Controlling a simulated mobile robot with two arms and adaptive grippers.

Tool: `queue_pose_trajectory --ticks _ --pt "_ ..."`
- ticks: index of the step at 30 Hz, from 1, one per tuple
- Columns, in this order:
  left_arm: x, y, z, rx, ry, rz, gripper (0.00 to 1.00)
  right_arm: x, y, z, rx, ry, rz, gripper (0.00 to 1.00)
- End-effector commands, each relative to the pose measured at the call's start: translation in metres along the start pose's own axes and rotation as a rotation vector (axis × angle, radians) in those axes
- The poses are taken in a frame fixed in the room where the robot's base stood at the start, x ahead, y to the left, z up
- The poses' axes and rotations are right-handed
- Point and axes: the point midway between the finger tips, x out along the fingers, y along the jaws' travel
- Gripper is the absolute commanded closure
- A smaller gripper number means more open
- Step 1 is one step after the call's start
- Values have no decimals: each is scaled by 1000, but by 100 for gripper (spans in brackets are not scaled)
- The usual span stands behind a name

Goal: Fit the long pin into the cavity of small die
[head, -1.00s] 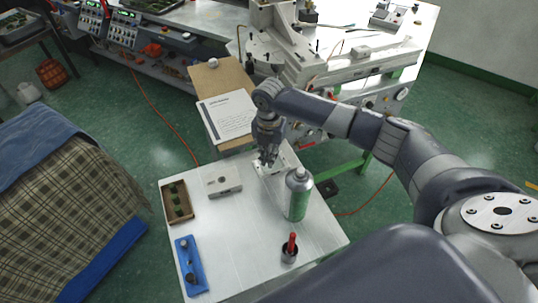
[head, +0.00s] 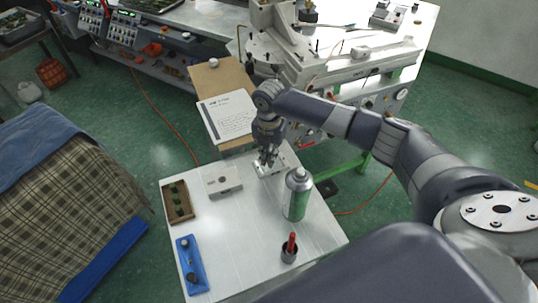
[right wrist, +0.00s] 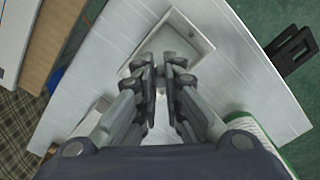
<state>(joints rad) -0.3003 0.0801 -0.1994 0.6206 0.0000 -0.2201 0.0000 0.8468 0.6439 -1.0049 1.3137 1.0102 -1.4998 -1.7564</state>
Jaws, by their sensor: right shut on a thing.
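My right gripper (head: 267,160) points down over the back right of the white table. It also shows in the right wrist view (right wrist: 162,70), where its fingers are close together. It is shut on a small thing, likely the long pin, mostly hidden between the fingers. Just beyond the fingertips lies a pale, open block with a raised rim and a recess (right wrist: 178,42), which looks like the small die. In the head view this block (head: 284,163) is partly covered by the gripper. I cannot tell whether the pin touches it. My left gripper is not in view.
A grey block with a hole (head: 222,181) lies to the left on the table (head: 240,235). A brown tray (head: 167,204), a blue tray with small parts (head: 197,284), a green spray can (head: 296,196) and a dark cup (head: 289,256) stand around. The table's middle is clear.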

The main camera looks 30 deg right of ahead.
Motion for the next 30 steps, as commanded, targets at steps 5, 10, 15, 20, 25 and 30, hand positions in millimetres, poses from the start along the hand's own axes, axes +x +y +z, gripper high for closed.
queue_pose_trajectory --ticks 5,10,15,20,25,30 --pt "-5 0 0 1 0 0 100 -1 0 0 0 1 0 100" --pt "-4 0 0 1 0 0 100 0 0 0 0 0 0 100" --pt "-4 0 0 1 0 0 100 0 0 0 0 0 0 100" --pt "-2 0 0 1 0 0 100 4 0 0 0 1 0 100" --pt "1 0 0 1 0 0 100 8 0 0 0 1 0 100" --pt "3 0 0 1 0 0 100 12 0 0 0 1 0 100"
